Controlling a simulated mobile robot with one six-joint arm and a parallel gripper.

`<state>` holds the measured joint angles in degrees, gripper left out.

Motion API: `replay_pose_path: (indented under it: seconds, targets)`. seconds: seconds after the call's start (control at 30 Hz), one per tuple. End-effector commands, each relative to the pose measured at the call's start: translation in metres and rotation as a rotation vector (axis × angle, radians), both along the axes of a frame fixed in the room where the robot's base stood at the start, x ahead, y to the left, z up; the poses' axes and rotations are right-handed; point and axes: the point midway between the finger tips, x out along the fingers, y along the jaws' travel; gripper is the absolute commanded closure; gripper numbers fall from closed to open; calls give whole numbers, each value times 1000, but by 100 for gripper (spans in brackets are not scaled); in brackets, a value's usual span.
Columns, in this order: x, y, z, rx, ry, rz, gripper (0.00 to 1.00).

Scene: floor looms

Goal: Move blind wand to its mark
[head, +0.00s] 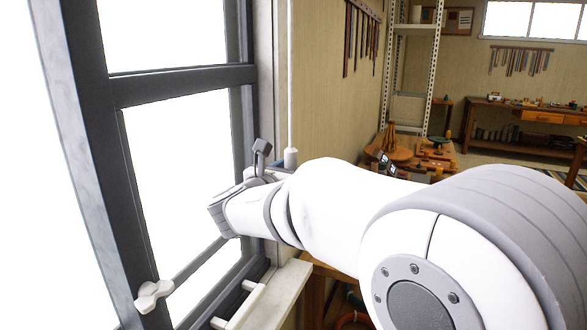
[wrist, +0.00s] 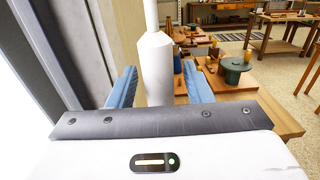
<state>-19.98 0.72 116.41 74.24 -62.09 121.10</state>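The blind wand (head: 290,85) is a thin white rod hanging upright beside the window, with a thicker white handle at its lower end. In the wrist view the wand's handle (wrist: 157,68) stands between the two blue fingers of my gripper (wrist: 160,88). The fingers are apart, with a clear gap between the handle and the right finger; the handle's left side lies close to the left finger, and contact cannot be told. The handle's bottom is hidden behind the gripper body. I cannot make out the mark.
The dark-framed window (head: 182,86) is close on the left, with a white latch (head: 153,295) and a pale sill (head: 268,297) below. A white metal shelf (head: 412,70) and a workbench (head: 520,117) stand farther back. Low wooden tables with tools are to the right.

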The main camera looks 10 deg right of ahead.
Motion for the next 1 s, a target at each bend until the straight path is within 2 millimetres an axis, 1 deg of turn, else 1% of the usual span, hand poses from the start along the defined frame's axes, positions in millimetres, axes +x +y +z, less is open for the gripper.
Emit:
replay_pose_path:
  seconds: [0.03,0.07,0.5,0.53,0.6,0.7,1.0]
  targets:
    - [0,0,0,0,0,0,58]
    - [0,0,0,0,0,0,61]
    - [0,1,0,0,0,0,97]
    - [-1,-10,0,-1,0,0,97]
    - [-1,-3,0,-1,1,2,97]
    - [-1,0,-1,0,0,3,97]
    - [-1,2,-2,1,2,12,97]
